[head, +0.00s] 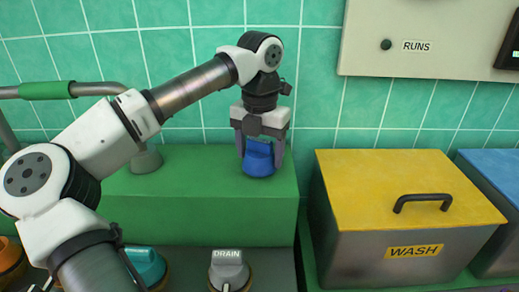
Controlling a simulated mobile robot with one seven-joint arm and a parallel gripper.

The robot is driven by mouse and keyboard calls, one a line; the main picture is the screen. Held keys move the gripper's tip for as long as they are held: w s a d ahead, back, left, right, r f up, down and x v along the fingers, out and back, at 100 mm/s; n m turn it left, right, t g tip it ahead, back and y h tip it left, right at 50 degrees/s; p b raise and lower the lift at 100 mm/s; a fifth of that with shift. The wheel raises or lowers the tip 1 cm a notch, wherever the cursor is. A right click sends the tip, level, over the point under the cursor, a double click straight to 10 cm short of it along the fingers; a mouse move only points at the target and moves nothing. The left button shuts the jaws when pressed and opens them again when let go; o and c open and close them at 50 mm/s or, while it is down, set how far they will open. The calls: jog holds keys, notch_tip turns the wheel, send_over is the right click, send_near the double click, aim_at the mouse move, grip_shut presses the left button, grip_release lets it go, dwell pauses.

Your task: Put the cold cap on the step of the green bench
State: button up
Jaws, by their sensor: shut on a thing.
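The blue cap (258,162), which I take to be the cold cap, is between the two fingers of my gripper (260,155). My gripper points down and is shut on the cap, with one finger on each side. The cap looks upright, and its upper part is partly hidden by the gripper. It shows against the top of the green bench's raised step (205,185), towards the right end. I cannot tell whether the cap's underside touches the step.
A grey rounded piece (146,160) stands on the step at left, partly behind my arm. Below the step are a teal knob (147,266), a grey DRAIN knob (229,270) and an orange one (11,262). A yellow-lidded WASH box (395,185) stands close at right.

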jog(key=shift+f+b, duration=0.35)
jog(key=shift+f, duration=0.2)
dwell(0.4)
jog(key=o, duration=1)
notch_tip(320, 180, up, 14)
jog(key=shift+f, duration=0.15)
